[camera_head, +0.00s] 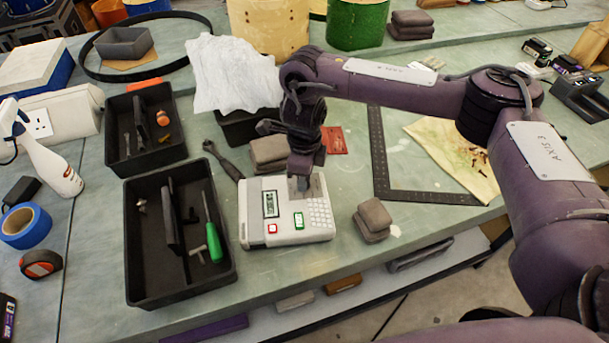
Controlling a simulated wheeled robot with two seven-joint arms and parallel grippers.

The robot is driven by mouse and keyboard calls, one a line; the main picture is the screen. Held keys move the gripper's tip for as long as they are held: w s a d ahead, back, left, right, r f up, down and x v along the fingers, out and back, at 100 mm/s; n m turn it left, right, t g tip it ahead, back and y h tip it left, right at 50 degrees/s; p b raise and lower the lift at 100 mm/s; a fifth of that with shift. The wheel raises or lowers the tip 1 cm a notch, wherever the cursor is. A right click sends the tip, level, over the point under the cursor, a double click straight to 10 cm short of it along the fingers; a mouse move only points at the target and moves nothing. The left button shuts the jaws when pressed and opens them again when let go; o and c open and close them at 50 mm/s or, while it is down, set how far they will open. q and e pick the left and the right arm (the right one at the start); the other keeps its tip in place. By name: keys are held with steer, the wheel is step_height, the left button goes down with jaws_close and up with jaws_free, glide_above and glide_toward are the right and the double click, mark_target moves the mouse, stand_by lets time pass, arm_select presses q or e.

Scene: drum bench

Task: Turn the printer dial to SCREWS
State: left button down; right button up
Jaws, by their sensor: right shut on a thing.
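The printer (285,232) is a small white box on the bench at the picture's middle. It has a green display (270,204), a red button, a green button and a keypad. My right gripper (301,184) points down onto the printer's top, at the grey panel right of the display. It is shut on the dial, which it mostly hides. The dial's setting and its labels cannot be read. My left gripper is not in view.
Black tool trays (178,287) stand left of the printer, one holding a green screwdriver (212,240). Grey folded pads (372,220) lie right of it and others behind it. A black metal square (385,175) lies at the right. The bench's front edge is close.

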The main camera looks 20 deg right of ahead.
stand_by(0.5)
steer(key=o, duration=1)
steer(key=shift+s, duration=0.1)
steer(key=shift+r, duration=0.6)
step_height(320, 180, up, 7)
steer(key=shift+f, duration=0.15)
